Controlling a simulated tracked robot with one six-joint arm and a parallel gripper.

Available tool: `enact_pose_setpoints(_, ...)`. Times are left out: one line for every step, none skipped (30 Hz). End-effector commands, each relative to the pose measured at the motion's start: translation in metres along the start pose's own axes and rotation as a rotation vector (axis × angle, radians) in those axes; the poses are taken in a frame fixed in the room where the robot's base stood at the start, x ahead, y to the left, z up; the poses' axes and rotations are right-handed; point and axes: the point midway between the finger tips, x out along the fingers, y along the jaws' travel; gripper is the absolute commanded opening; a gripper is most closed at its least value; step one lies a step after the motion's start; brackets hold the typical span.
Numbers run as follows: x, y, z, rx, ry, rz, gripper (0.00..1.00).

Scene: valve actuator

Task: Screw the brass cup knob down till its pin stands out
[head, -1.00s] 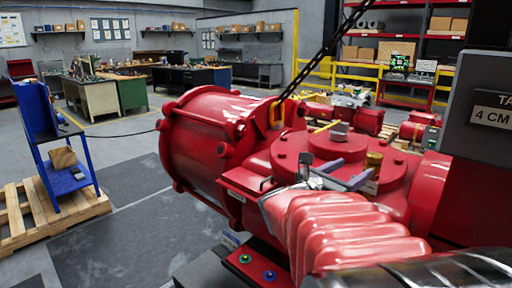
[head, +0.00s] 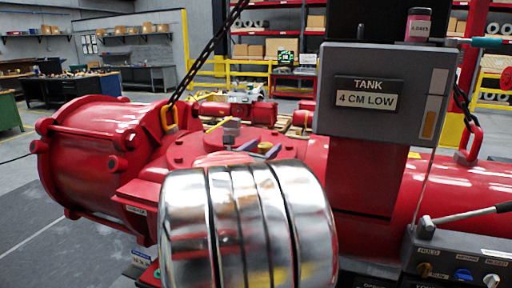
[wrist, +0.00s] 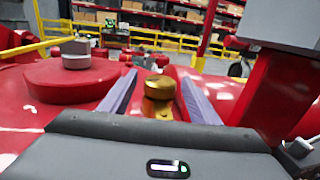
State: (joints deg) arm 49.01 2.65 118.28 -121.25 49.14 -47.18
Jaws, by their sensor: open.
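The brass cup knob (wrist: 159,90) stands upright on the red actuator body in the wrist view, a round gold cap over a narrower brass stem. My gripper (wrist: 158,77) is open, with one purple-grey finger on each side of the knob and a gap visible on both sides. No pin shows above the cap.
A grey square-headed stem (wrist: 76,54) rises from a raised red disc left of the knob. A red post (wrist: 279,95) stands to the right. In the head view, a grey box marked "TANK 4 CM LOW" (head: 385,95) stands right of my arm, and a chain (head: 205,55) hangs behind left.

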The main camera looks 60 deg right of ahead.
Motion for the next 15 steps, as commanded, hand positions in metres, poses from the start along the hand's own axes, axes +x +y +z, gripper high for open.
enact_pose_setpoints(0.0048, -0.0004, -0.0005, 0.0, 0.001, -0.001, 0.56)
enact_pose_setpoints(0.0068, -0.0002, -0.0005, 0.0, 0.001, -0.001, 0.56)
enact_pose_setpoints(0.009, 0.0001, -0.0005, 0.0, 0.001, 0.0, 0.56)
enact_pose_setpoints(0.0101, 0.0001, -0.0005, 0.0, 0.001, 0.001, 0.56)
enact_pose_setpoints(0.0109, 0.0001, -0.0004, 0.0, 0.001, 0.001, 0.56)
enact_pose_setpoints(0.0116, 0.0001, -0.0003, 0.0, 0.001, 0.001, 0.56)
enact_pose_setpoints(0.0118, 0.0, -0.0003, 0.0, 0.001, 0.001, 0.56)
enact_pose_setpoints(0.0119, 0.0, -0.0003, 0.0, 0.001, 0.001, 0.56)
enact_pose_setpoints(0.0118, 0.0, -0.0003, 0.0, 0.001, 0.001, 0.56)
enact_pose_setpoints(0.0117, 0.0, -0.0002, 0.0, 0.0, 0.001, 0.56)
enact_pose_setpoints(0.0117, 0.0, -0.0002, 0.0, 0.0, 0.001, 0.56)
enact_pose_setpoints(0.0116, -0.0001, -0.0002, 0.0, 0.0, 0.001, 0.56)
enact_pose_setpoints(0.0116, -0.0001, -0.0002, 0.0, 0.0, 0.001, 0.56)
enact_pose_setpoints(0.0116, -0.0001, -0.0002, 0.0, 0.0, 0.0, 0.54)
enact_pose_setpoints(0.0116, -0.0002, -0.0002, 0.0, 0.0, 0.0, 0.51)
